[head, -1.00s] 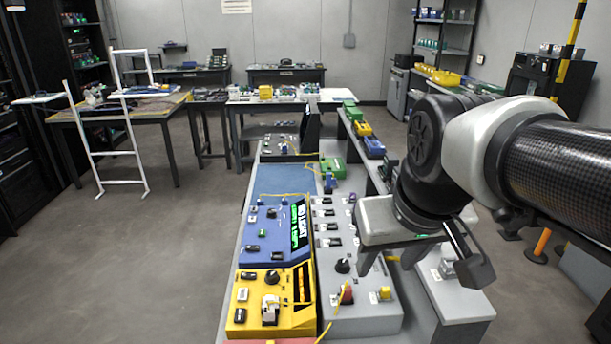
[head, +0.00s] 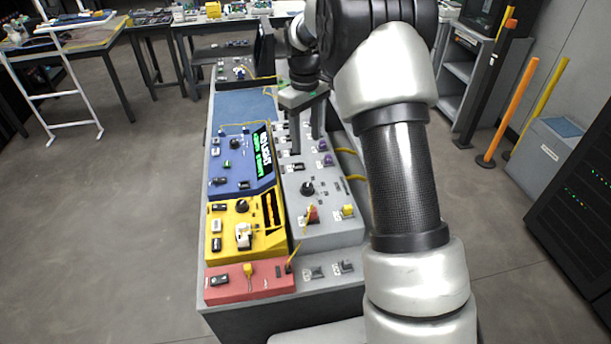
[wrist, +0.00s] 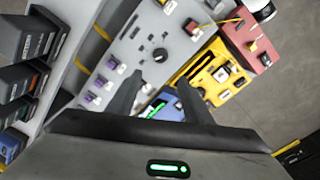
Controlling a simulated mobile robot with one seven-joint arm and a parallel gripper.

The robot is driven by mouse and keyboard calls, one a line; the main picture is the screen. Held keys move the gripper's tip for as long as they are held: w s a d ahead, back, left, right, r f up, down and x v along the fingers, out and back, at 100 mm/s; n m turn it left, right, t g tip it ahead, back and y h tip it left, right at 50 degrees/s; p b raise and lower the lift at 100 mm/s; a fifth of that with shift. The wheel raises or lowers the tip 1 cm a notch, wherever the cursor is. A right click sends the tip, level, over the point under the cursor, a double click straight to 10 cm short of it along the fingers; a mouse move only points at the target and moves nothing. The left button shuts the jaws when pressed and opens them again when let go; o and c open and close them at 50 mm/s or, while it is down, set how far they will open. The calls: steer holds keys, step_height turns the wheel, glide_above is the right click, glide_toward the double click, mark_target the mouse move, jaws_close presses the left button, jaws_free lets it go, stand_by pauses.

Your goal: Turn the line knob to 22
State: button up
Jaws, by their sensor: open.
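A black round knob (head: 307,188) stands on the sloping grey panel (head: 335,222). It also shows in the wrist view (wrist: 159,55), just beyond my fingertips and between their lines. A second black knob (head: 235,143) sits on the blue panel and a third (head: 242,205) on the yellow panel. The labels are too small to read, so I cannot tell which one is the line knob or its setting. My gripper (head: 307,137) is open and empty, pointing down over the far part of the grey panel, beyond its knob. It also shows in the wrist view (wrist: 159,82).
The blue panel (head: 225,165) has a green lit display. The yellow panel (head: 222,225) and red panel (head: 245,282) lie nearer. Red and yellow parts (head: 311,214) (head: 348,211) stand near the grey knob. Yellow cables loop along the panel's right side.

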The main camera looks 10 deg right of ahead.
mark_target(307, 186)
steer(key=f, duration=0.8)
steer(key=f+p, duration=0.1)
steer(key=f, duration=0.8)
steer(key=shift+w+d, duration=0.1)
steer(key=shift+d, duration=0.1)
steer(key=c, duration=1.1)
steer(key=shift+o, duration=0.2)
steer(key=shift+m+b, duration=0.35)
steer(key=shift+m, duration=0.05)
steer(key=m+b, duration=0.1)
steer(key=m, duration=0.1)
steer(key=shift+m+b, duration=0.35)
steer(key=shift+m, duration=0.05)
steer(key=shift+m+b, duration=0.7)
steer(key=shift+m, duration=1.4)
steer(key=shift+r, duration=0.1)
